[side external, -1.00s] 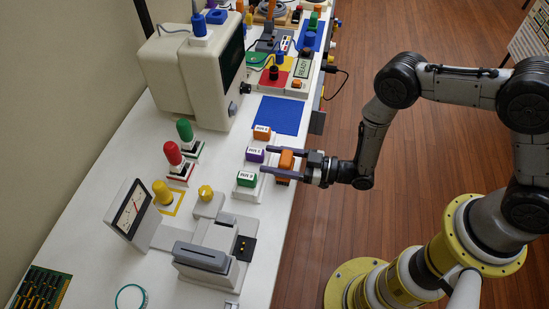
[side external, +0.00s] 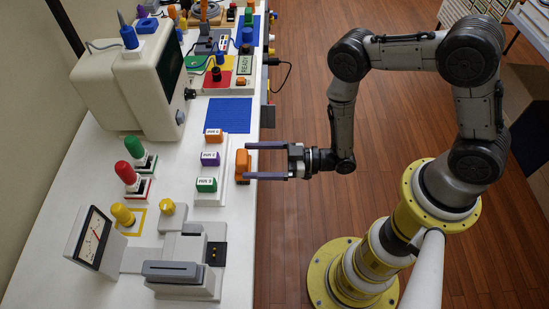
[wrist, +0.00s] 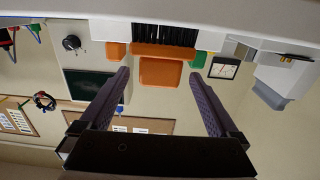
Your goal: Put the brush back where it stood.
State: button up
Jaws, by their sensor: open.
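The orange brush (side external: 243,166) stands at the right edge of the white table, beside the row of labelled blocks. In the wrist view, which is upside down, its orange handle (wrist: 160,73) and black bristles (wrist: 164,35) show; the bristles point down to the table. My gripper (side external: 248,160) is open, its two long fingers level and pointing at the brush. The fingertips are by the two sides of the brush, with visible gaps in the wrist view (wrist: 160,75). Nothing is held.
Orange (side external: 213,136), purple (side external: 210,159) and green (side external: 206,185) labelled blocks stand just left of the brush. A blue mat (side external: 228,115) lies behind. A grey device (side external: 185,280) and a meter (side external: 95,238) stand in front. Open floor (side external: 290,230) lies right of the table.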

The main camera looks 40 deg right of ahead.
jog(key=v, duration=0.6)
